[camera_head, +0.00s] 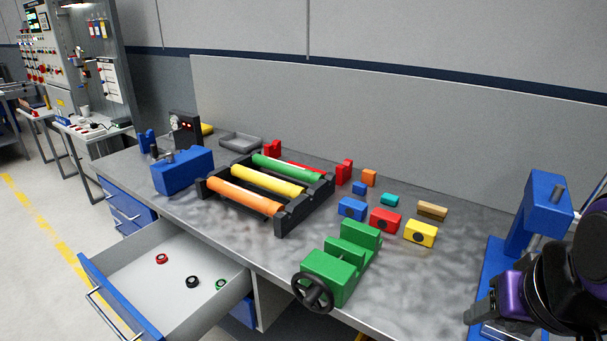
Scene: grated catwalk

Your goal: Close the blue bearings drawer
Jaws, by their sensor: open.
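The blue-fronted drawer (108,300) is pulled far out from under the bench at the lower left. Its grey interior is exposed, and a silver bar handle (105,313) runs along its front. Inside lie a red ring (162,259), a black ring (193,282) and a green ring (221,285), which look like bearings. My gripper (474,322) shows partly at the lower right, beside the blue press and far from the drawer. Its jaws are open, and I see nothing held in them. My dark and purple wrist hides part of it.
The workbench (400,278) carries a black roller rack (283,222), a green vise (340,262), a blue box (182,170) and several coloured blocks. A blue press (541,210) stands at the right. More blue drawers (128,207) show shut at the left. The floor left of the open drawer is clear.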

